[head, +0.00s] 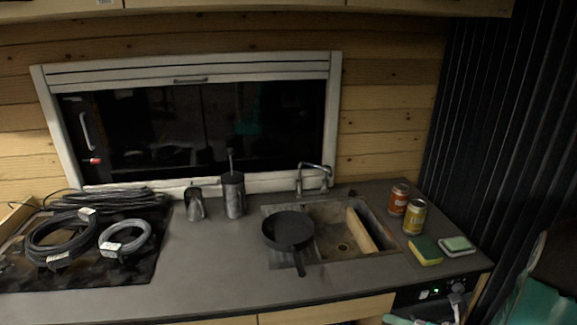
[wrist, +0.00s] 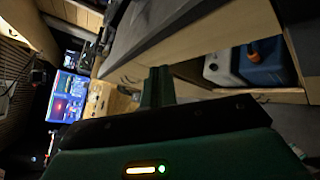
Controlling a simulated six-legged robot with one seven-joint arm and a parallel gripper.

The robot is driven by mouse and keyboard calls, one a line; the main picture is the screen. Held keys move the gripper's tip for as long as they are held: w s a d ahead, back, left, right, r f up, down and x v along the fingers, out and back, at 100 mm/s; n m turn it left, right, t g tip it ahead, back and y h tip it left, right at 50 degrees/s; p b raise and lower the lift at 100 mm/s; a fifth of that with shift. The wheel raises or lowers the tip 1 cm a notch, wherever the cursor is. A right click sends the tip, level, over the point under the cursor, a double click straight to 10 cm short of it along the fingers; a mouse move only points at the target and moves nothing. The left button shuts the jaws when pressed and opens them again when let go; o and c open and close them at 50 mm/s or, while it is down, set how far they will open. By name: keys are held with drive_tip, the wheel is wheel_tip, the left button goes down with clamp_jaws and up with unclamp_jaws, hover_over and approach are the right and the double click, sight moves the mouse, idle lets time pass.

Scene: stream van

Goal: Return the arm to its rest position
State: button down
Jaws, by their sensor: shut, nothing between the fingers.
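My gripper (wrist: 158,88) shows in the wrist view as green fingers held together, with nothing between them. It is beside the edge of a counter (wrist: 165,35), apart from it as far as I can tell. In the head view the gripper cannot be clearly made out. Green parts at the lower right edge there look like my own arm.
The counter (head: 205,262) holds a pan (head: 288,230) over the sink (head: 330,250), cans (head: 414,217), sponges (head: 425,250), dark cups (head: 233,195) and coiled cables (head: 60,240). The wrist view shows a blue container (wrist: 262,62) in an opening and a lit screen (wrist: 67,95).

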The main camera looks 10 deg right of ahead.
drive_tip(key=s+a+r+n+g+h, duration=0.1)
drive_tip(key=s+a+r+n+g, duration=0.25)
drive_tip(key=a+n, duration=0.45)
drive_tip(key=s+a+r+n+g+h, duration=0.2)
drive_tip(key=a+r+n+g, duration=0.25)
drive_tip(key=n, duration=0.65)
drive_tip(key=s+a+r+n+t+h, duration=0.1)
drive_tip(key=s+r+n+h, duration=0.1)
drive_tip(key=r+n, duration=0.3)
drive_tip(key=s+a+r+n+t+h, duration=0.1)
drive_tip(key=r+n+h, duration=0.4)
drive_tip(key=n, duration=0.7)
drive_tip(key=shift+s+a+t, duration=0.15)
drive_tip(key=shift+s+t, duration=0.45)
drive_tip(key=shift+s, duration=0.45)
